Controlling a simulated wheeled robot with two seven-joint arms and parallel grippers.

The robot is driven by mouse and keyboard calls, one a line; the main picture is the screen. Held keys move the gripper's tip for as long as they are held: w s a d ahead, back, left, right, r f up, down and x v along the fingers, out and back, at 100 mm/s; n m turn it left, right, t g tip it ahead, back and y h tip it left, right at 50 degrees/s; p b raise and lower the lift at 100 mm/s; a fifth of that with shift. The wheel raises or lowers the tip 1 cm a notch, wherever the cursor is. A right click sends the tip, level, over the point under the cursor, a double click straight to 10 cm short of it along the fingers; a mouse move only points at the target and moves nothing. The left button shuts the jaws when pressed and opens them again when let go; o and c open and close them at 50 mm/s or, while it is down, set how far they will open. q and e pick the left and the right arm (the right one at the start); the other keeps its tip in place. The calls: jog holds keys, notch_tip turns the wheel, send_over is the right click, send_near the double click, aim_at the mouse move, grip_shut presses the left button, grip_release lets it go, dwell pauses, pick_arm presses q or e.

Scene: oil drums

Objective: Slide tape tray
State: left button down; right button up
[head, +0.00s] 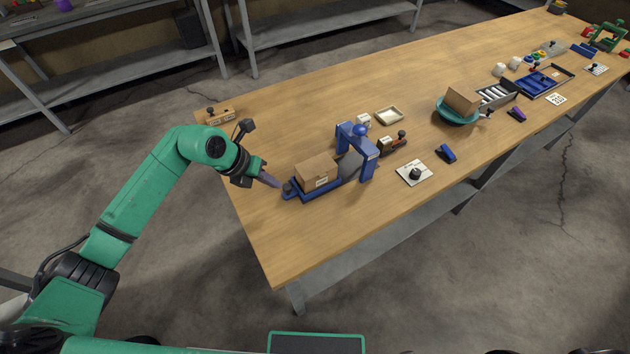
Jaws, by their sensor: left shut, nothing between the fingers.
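A blue tray (322,192) sits near the left end of the long wooden table and bears a brown cardboard box (316,173). A blue arch-shaped frame (358,140) stands at the tray's right end, with a grey sloped plate beneath it. My left gripper (274,182) is shut and empty. Its fingertips are at the left end of the tray, by a small dark knob; I cannot tell whether they touch. My right gripper is not in view.
The wooden table (265,120) has free room left of the tray and along its front edge. A white plate with a black knob (415,173), a blue stapler-like item (446,153) and a teal bowl (457,113) holding a box lie to the right. A wooden block (220,114) lies at the back left.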

aim_at(297, 187)
pick_arm(q)
jog(key=shift+f+b, duration=1.85)
jog(key=shift+f, duration=0.55)
jog(key=shift+d, duration=0.1)
jog(key=shift+w+d, duration=0.1)
jog(key=shift+d, duration=0.05)
jog(key=shift+w+d+b, duration=0.3)
jog(key=shift+w+d, duration=0.35)
jog(key=shift+d, duration=0.35)
jog(key=shift+w+d+b, duration=0.25)
jog(key=shift+w+d, duration=0.4)
jog(key=shift+d, duration=0.3)
jog(key=shift+w+d+b, duration=0.5)
jog(key=shift+w+d, duration=0.2)
jog(key=shift+d, duration=0.4)
jog(key=shift+w+d+b, duration=0.55)
jog(key=shift+w+d, duration=0.15)
jog(key=shift+d, duration=0.45)
jog(key=shift+w+d+b, duration=0.5)
jog(key=shift+w+d, duration=0.2)
jog(key=shift+d, duration=0.4)
jog(key=shift+s+a+r+p, duration=0.1)
jog(key=shift+s+a+p, duration=0.4)
jog(key=shift+a, duration=0.35)
